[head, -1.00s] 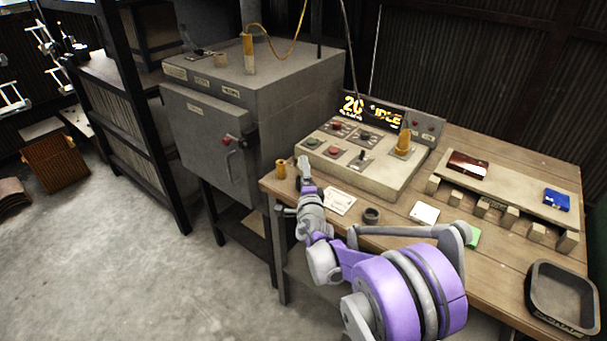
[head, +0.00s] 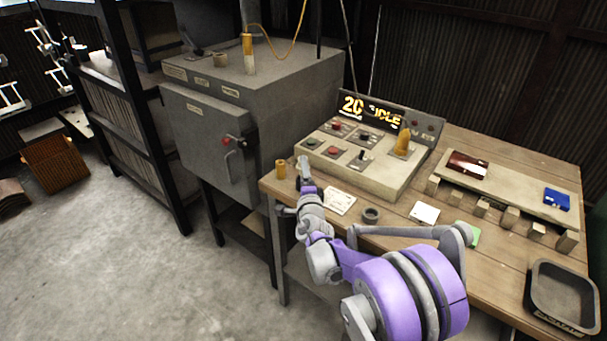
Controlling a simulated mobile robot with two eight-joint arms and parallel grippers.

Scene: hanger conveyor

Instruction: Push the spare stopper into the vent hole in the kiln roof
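The grey kiln (head: 262,85) stands left of the bench. A short tan collar (head: 220,59) sits on its roof; whether this rims the vent hole I cannot tell. A small yellow-brown cylinder (head: 281,168), possibly the spare stopper, stands upright at the bench's left corner. My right gripper (head: 303,162) is just right of this cylinder, apart from it. It is seen edge-on and small, so its opening is unclear. It shows nothing clearly held. My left gripper is not in view.
A yellow-and-white post (head: 248,54) with a cable stands on the kiln roof. A dark slim part (head: 191,42) is at its back left. The control panel (head: 375,180) bears a tan cone (head: 403,142). A dark ring (head: 371,215) and tray (head: 562,298) are on the bench.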

